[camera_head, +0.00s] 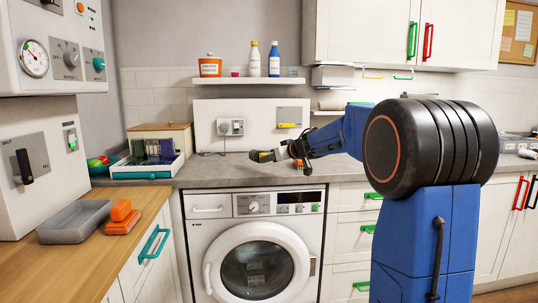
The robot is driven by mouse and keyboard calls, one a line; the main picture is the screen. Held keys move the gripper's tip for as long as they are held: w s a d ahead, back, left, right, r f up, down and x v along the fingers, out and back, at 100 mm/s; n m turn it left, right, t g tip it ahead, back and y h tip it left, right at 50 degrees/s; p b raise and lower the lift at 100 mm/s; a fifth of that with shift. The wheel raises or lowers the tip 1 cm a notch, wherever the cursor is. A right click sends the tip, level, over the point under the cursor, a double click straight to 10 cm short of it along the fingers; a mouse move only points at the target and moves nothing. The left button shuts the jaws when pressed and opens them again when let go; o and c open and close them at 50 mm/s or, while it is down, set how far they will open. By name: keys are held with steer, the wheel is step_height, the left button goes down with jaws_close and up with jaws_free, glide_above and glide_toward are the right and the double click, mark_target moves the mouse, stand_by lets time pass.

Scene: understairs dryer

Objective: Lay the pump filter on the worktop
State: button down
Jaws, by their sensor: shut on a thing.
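My gripper (281,153) is at the end of my blue and black arm, in the middle of the view. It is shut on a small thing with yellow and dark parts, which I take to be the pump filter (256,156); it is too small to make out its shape. The gripper and filter show in front of the grey worktop (215,171), above the white front-loading machine (257,245). I cannot tell the exact height of the filter over the worktop or whether they touch.
A tray-like box (148,168) stands on the worktop's left, beside a bowl of coloured things (98,164). A wall socket (231,127) is behind. The grey worktop between box and gripper looks clear.

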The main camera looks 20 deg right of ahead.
mark_target(269, 176)
steer(key=shift+f, duration=1.75)
steer(key=shift+f, duration=0.35)
steer(key=c, duration=1.5)
jaws_free()
steer(key=v, duration=1.7)
steer(key=shift+s, duration=0.2)
steer(key=shift+r, duration=0.15)
